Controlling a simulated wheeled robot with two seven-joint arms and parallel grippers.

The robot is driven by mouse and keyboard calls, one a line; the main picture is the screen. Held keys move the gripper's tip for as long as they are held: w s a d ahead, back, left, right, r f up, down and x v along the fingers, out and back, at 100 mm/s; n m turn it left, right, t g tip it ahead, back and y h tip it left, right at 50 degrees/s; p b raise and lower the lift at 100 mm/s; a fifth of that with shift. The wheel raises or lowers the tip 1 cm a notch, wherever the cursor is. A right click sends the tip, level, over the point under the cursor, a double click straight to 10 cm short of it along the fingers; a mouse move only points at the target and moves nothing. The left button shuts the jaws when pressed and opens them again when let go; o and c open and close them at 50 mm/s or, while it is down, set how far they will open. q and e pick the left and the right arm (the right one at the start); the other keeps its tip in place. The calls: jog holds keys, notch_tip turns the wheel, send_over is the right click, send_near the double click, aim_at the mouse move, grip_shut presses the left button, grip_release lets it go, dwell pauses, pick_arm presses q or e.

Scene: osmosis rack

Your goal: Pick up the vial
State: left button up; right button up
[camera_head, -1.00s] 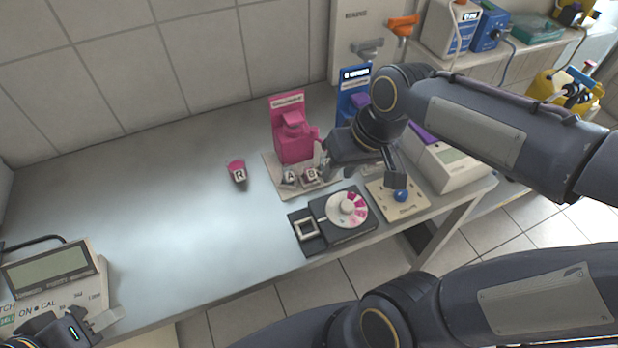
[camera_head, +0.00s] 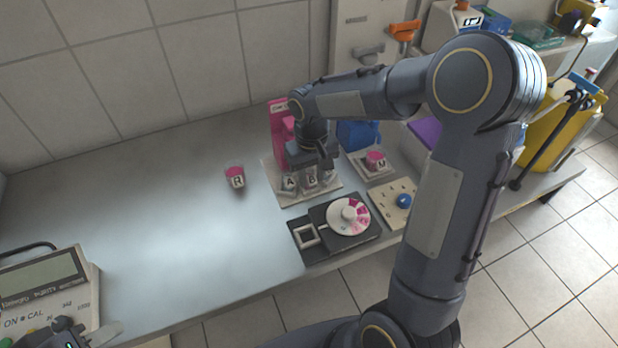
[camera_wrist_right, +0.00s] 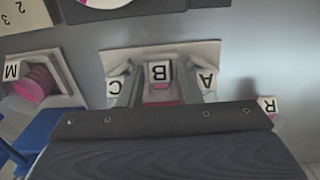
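Labelled vials A (camera_head: 290,181) and B (camera_head: 311,179) stand on a pale holder plate (camera_head: 290,199) in front of a pink stand. My right gripper (camera_head: 312,174) is directly above that plate, pointing down. In the right wrist view the vial labelled B (camera_wrist_right: 160,73) lies between its two spread fingers, with C (camera_wrist_right: 114,87) and A (camera_wrist_right: 206,80) on either side. Contact with B cannot be made out. A pink-topped vial R (camera_head: 236,177) stands alone on the table, and vial M (camera_head: 376,160) sits on a separate plate. My left gripper (camera_head: 95,335) is partly cut off at the lower left.
A black device with a white and pink dial (camera_head: 348,216) stands in front of the holder. A display instrument (camera_head: 45,285) stands at the left. The table's left middle is clear.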

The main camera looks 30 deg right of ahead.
jog(key=shift+f, duration=0.9)
jog(key=shift+c, duration=0.3)
grip_shut()
jog(key=shift+r, duration=0.1)
